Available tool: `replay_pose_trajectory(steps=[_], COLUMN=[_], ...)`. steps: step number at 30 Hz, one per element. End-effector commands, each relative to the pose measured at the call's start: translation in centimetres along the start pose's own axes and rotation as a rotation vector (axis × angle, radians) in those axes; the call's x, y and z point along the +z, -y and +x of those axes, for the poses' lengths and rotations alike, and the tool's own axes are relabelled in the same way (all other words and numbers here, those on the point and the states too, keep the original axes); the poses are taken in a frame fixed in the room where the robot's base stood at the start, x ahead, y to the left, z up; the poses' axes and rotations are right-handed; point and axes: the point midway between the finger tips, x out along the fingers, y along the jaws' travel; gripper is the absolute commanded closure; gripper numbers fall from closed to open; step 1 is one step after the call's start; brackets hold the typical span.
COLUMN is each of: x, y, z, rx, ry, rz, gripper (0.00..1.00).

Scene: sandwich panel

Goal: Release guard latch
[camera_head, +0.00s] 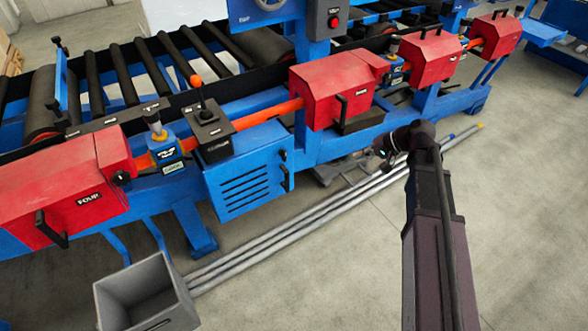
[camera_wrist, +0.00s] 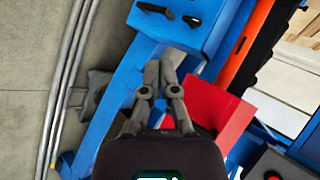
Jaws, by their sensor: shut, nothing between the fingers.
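Several red guard covers sit along the blue machine. The middle guard (camera_head: 332,90) has a black handle (camera_head: 342,106) on its front. The left guard (camera_head: 75,190) has a black handle (camera_head: 50,232) and a small black knob (camera_head: 121,178). The right guards (camera_head: 428,58) stand farther along. I cannot tell which part is the latch. My gripper (camera_wrist: 161,68) is shut and empty, its fingertips close together. In the head view it is near the machine's front, right of and below the middle guard. A red guard (camera_wrist: 194,108) shows partly behind the fingers in the wrist view.
A blue vented box (camera_head: 245,170) hangs on the machine's front. Long metal pipes (camera_head: 330,208) lie on the floor. A grey bin (camera_head: 145,295) stands at lower left. The floor at lower right is clear.

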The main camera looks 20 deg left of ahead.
Motion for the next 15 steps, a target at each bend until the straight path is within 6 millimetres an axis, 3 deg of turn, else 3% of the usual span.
replay_pose_trajectory(steps=[1, 15], x=[-0.6, -4.3], y=[-1.0, -2.1], z=[1.5, 8.3], rx=[-0.026, -0.288], ry=[0.001, 0.012], rz=[-0.001, -0.004], gripper=[1.00, 1.00])
